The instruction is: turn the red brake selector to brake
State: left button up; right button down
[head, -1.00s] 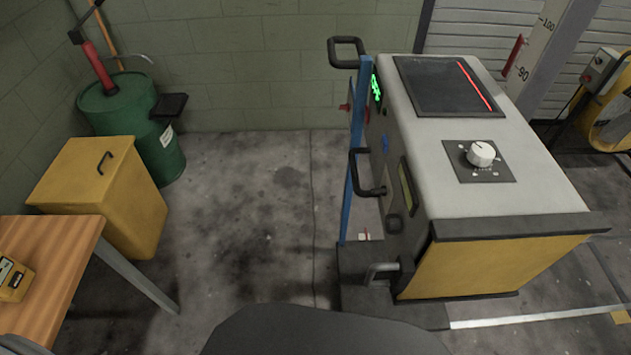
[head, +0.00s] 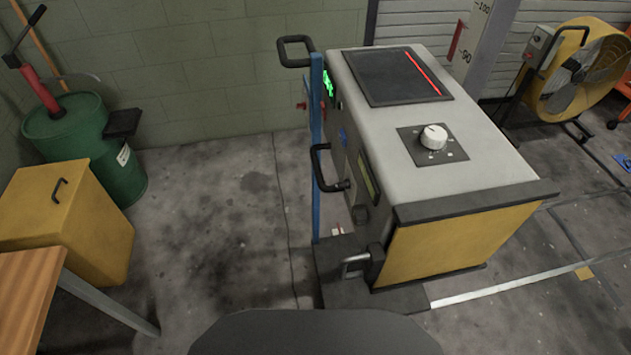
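A grey and yellow control cabinet (head: 385,200) stands right of centre in the head view. Its left face, seen at a steep angle, carries a green lit display (head: 328,87), a blue part (head: 343,136) and black handles. A small red part (head: 302,106) shows beside the blue post at its far left side; I cannot tell whether it is the brake selector or how it is set. A white knob (head: 433,136) sits on the cabinet's top plate. Neither of my grippers is in view.
A yellow bin (head: 75,220), a green drum (head: 85,145) and a wooden table (head: 28,295) stand at the left. A yellow fan (head: 590,75) is at the far right. The concrete floor (head: 225,220) between bin and cabinet is clear.

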aim_at(302, 105)
jog(key=k, duration=1.2)
jog(key=u, duration=0.55)
jog(key=i, duration=1.8)
jog(key=z, duration=2.05)
